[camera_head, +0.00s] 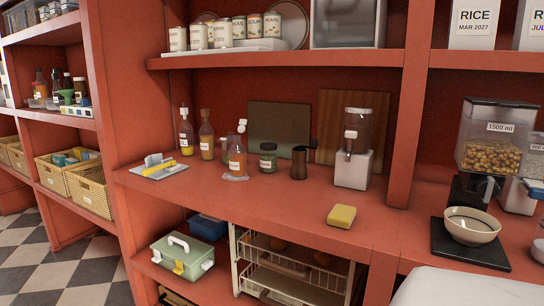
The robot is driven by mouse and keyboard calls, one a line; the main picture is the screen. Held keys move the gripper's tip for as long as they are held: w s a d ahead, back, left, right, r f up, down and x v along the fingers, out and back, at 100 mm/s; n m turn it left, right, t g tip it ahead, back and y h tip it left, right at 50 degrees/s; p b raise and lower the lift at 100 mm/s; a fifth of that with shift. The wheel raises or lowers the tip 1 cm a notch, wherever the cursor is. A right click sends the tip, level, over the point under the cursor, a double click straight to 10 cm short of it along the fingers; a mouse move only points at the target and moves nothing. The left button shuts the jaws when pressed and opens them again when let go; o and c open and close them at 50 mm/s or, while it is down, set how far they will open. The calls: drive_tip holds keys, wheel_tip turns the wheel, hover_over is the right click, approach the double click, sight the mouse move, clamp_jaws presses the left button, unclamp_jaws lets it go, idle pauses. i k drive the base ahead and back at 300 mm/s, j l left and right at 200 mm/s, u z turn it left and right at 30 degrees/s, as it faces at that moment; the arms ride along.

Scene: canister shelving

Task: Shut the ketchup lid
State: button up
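A bottle with orange-red contents and a pale label (237,162), which looks like the ketchup, stands upright on the red counter, left of the middle. Its label is too small to read. Its white lid (242,126) stands up above the neck and looks flipped open. The bottle rests on a small pale cloth or sheet (236,178). My gripper is not in view.
A dark-lidded jar (268,158) and a brown grinder (299,163) stand to the right. Two taller bottles (206,137) (186,134) stand behind left. A flat tray (159,170) lies left. A yellow sponge (341,216) lies near the front edge. The counter before the bottle is clear.

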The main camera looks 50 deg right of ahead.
sight(241, 128)
drive_tip(key=z, duration=1.25)
